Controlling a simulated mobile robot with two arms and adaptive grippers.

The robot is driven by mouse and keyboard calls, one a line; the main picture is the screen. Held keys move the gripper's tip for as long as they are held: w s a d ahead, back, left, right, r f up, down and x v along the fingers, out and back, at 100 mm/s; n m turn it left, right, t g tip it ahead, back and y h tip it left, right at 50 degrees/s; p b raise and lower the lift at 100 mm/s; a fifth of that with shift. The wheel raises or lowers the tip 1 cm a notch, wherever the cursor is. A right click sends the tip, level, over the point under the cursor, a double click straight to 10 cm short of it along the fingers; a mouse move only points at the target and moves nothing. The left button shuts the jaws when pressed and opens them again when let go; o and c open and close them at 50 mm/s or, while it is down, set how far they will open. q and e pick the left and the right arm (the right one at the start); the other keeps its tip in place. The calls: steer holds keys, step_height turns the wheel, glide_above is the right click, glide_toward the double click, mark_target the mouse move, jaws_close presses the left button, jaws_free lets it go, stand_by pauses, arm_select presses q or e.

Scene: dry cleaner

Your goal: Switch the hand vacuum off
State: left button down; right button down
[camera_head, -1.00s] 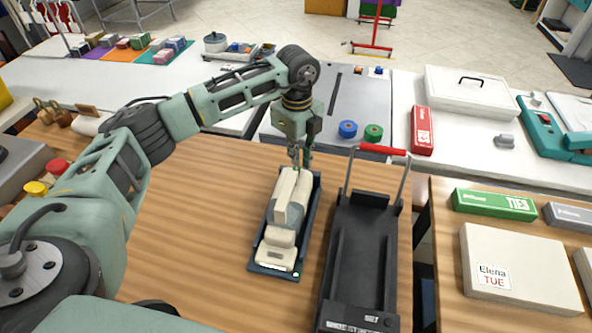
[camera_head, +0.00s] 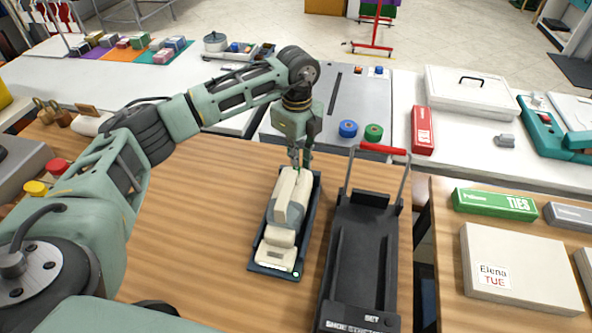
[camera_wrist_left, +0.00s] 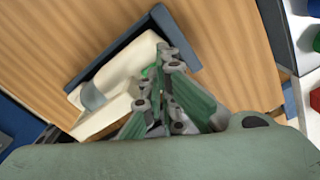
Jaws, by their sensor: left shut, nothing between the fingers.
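The cream hand vacuum (camera_head: 285,208) with a grey band lies in a dark blue tray-like cradle (camera_head: 255,267) on the wooden table. A small green light shows at the cradle's near right corner. My left gripper (camera_head: 300,164) points down at the vacuum's far end, its fingers shut and empty. The left wrist view shows the vacuum (camera_wrist_left: 118,77) in its cradle (camera_wrist_left: 97,63), with my fingertips (camera_wrist_left: 157,79) right by a green spot on the vacuum's end. I cannot tell whether they touch it. My right gripper is out of view.
A black shoe stretcher (camera_head: 359,255) with a red-gripped handle (camera_head: 383,149) stands close to the right of the cradle. Blue (camera_head: 348,129) and green (camera_head: 373,132) round items sit behind. The wooden table (camera_head: 190,215) is clear left of the cradle.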

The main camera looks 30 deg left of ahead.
arm_select(q)
steer(key=shift+f+b, duration=0.6)
steer(key=shift+f, duration=0.4)
steer(key=shift+r, duration=0.15)
steer(key=shift+r+p, duration=2.55)
steer(key=shift+r, duration=0.9)
steer(key=shift+f, duration=0.1)
